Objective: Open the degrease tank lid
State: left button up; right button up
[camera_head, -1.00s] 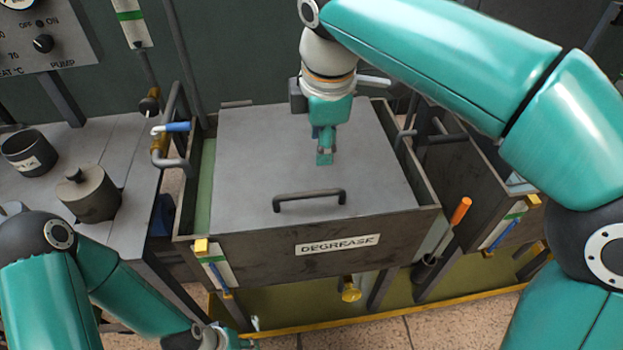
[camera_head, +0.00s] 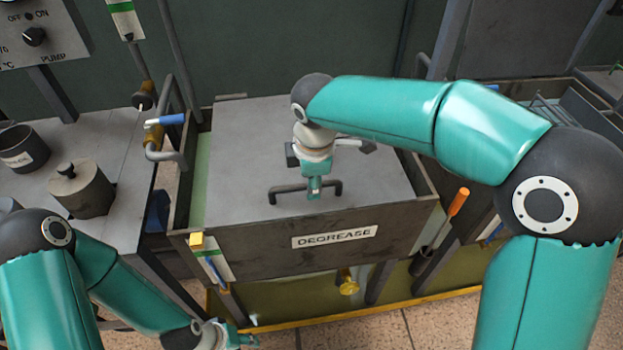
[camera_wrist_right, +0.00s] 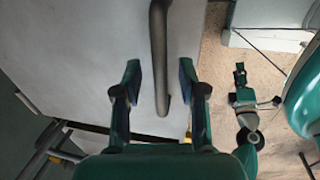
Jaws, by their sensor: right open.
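The flat grey lid (camera_head: 245,145) lies on the tank (camera_head: 270,252) labelled DEGREASE. Its dark bar handle (camera_head: 281,189) is near the lid's front edge. My right gripper (camera_head: 314,190) is above the handle, pointing down, and hides the handle's middle in the head view. In the right wrist view, the right gripper (camera_wrist_right: 160,72) is open, with the handle (camera_wrist_right: 159,45) running between its two fingers and not gripped. My left gripper (camera_head: 238,338) is low at the bottom of the head view, away from the tank; its fingers are too small to read.
A bench on the left holds a lidded grey pot (camera_head: 82,188) and a dark cup (camera_head: 24,149). A blue-handled valve (camera_head: 165,120) stands at the tank's left rim. An orange-handled tool (camera_head: 459,202) stands at its right. Another tank with a rack is farther right.

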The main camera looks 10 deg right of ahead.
jog(key=shift+f, duration=0.15)
grip_shut()
dwell(0.4)
jog(key=w+r+p, duration=0.5)
jog(key=r+p, duration=0.1)
jog(key=r, duration=0.4)
jog(key=w+r+p, duration=0.5)
jog(key=r+p, duration=0.2)
jog(key=r, duration=0.4)
jog(key=shift+w+r, duration=0.2)
jog(key=shift+w, duration=0.1)
